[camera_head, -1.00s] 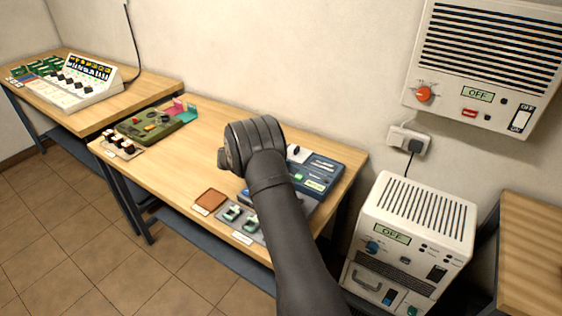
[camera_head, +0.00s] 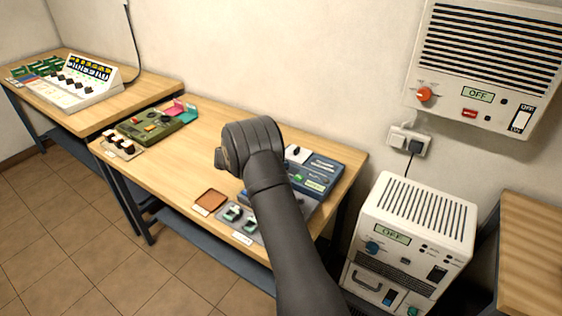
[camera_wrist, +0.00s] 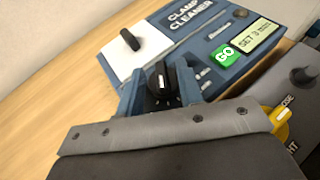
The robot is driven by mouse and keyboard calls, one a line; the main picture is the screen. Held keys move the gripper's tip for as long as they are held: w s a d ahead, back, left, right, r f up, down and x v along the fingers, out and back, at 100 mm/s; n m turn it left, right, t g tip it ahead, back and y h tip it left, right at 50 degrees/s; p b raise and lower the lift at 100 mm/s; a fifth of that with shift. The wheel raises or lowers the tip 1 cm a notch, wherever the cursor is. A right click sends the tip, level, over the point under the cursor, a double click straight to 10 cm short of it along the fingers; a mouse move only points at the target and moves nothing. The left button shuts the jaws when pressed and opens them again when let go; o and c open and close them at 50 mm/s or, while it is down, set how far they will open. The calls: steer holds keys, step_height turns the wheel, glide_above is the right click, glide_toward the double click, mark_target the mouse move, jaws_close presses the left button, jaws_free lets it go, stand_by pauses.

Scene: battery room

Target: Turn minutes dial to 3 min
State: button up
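The blue clamp cleaner (camera_wrist: 205,45) fills the upper part of the wrist view. In the head view it (camera_head: 322,168) sits on the table, partly behind my arm. Its black minutes dial (camera_wrist: 160,80) has a white pointer mark and is hidden in the head view. My gripper (camera_wrist: 160,88) has one blue-grey finger on each side of this dial, close against it, and looks shut on it. The display (camera_wrist: 254,40) reads "SET 3" with smaller text below. A green GO button (camera_wrist: 226,55) is beside it.
A yellow knob (camera_wrist: 280,118) on a grey unit is close to my gripper's right side. The brown pad (camera_head: 211,201) and green-knobbed unit (camera_head: 232,214) are at the table's front edge.

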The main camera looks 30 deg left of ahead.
steer(key=v, duration=1.6)
steer(key=shift+s+a, duration=0.15)
steer(key=shift+s, duration=0.05)
steer(key=x, duration=1.7)
steer(key=shift+w, duration=0.2)
steer(key=shift+s, duration=0.1)
